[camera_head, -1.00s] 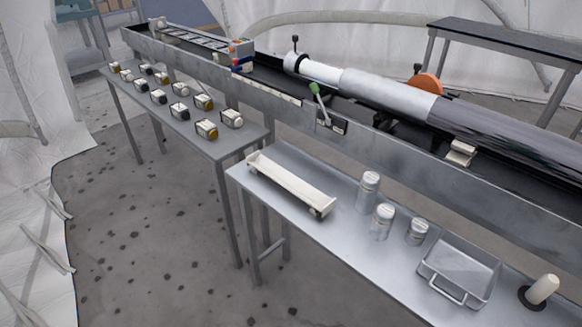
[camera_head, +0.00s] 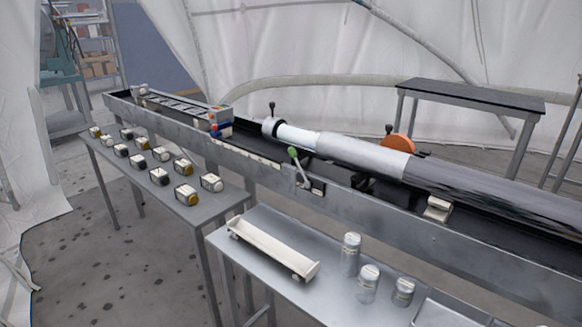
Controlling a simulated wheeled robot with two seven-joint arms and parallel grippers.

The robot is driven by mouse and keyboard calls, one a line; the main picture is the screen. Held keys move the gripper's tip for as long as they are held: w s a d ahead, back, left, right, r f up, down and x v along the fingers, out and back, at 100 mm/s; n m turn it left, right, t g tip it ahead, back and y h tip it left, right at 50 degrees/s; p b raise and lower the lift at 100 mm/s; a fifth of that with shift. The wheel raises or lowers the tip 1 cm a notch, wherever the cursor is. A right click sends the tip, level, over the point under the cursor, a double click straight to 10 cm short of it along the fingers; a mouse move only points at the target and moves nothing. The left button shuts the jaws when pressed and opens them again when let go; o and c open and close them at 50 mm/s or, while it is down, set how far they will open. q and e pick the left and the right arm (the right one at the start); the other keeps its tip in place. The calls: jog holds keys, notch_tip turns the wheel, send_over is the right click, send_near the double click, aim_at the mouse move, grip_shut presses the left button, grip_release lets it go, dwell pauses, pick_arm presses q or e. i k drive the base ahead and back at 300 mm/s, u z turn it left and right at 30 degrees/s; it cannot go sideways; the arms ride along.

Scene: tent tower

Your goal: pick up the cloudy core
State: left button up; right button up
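A pale whitish cylinder (camera_head: 298,137) lies in the long metal trough (camera_head: 400,215), between a dark-ended collar (camera_head: 273,128) and a silver tube (camera_head: 362,153). It may be the core, but I cannot tell whether it is cloudy. A white open tray (camera_head: 272,250) lies empty on the near metal table (camera_head: 225,240). Neither of my grippers is in view.
Several small jars, such as one pale-and-amber jar (camera_head: 185,194), stand on the left table (camera_head: 150,190). Silver canisters (camera_head: 350,254) stand right of the tray. A green-knobbed lever (camera_head: 294,153) sits on the trough. Floor at left is clear.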

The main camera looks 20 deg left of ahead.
aim_at(302, 137)
jog(key=u, duration=2.05)
jog(key=i, duration=1.5)
jog(key=z, duration=3.15)
